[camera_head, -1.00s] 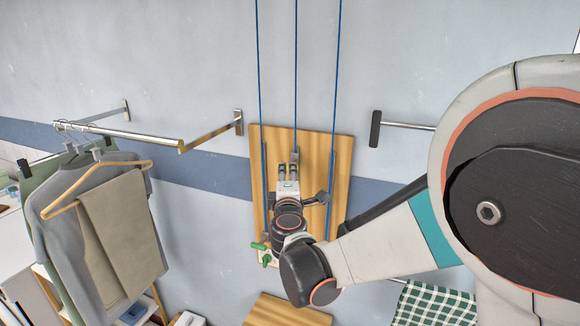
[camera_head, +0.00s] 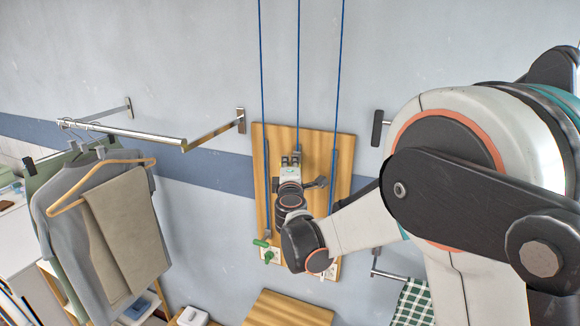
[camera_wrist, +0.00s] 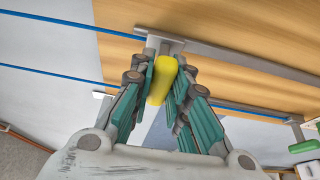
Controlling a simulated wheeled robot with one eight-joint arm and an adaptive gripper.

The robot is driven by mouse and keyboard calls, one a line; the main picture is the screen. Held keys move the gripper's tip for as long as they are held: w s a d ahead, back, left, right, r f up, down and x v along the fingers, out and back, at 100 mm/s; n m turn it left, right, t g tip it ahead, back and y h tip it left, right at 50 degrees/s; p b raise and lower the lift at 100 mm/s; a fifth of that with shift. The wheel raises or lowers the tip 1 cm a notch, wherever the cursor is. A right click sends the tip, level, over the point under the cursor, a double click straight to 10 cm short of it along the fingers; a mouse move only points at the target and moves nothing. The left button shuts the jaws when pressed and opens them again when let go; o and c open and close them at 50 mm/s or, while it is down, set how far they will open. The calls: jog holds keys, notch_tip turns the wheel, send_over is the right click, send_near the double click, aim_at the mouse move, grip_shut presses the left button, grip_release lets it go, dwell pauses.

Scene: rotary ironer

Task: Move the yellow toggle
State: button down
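The yellow toggle (camera_wrist: 162,82) is a smooth rounded lever at the middle of the wrist view. It stands at a grey metal mount by the wooden board. My gripper (camera_wrist: 164,80) has a green-padded finger on each side of it, and both pads appear to press against the toggle. In the head view my gripper (camera_head: 290,163) is in front of the upper middle of the wooden board (camera_head: 262,190). The toggle is hidden there behind my gripper.
Blue cords (camera_head: 262,70) run up the wall from the board. A green handle (camera_head: 261,243) is at the board's lower left. A clothes rail (camera_head: 130,134) with hanging garments (camera_head: 90,215) is at left. A checked cloth (camera_head: 412,303) hangs at lower right.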

notch_tip(320, 180, down, 34)
jog(key=b, duration=2.7)
jog(key=shift+f, duration=0.25)
jog(key=shift+s+d, duration=0.1)
jog(key=c, duration=1.5)
grip_release()
jog(key=shift+f, duration=0.1)
jog(key=s, duration=1.2)
jog(key=shift+d, duration=0.2)
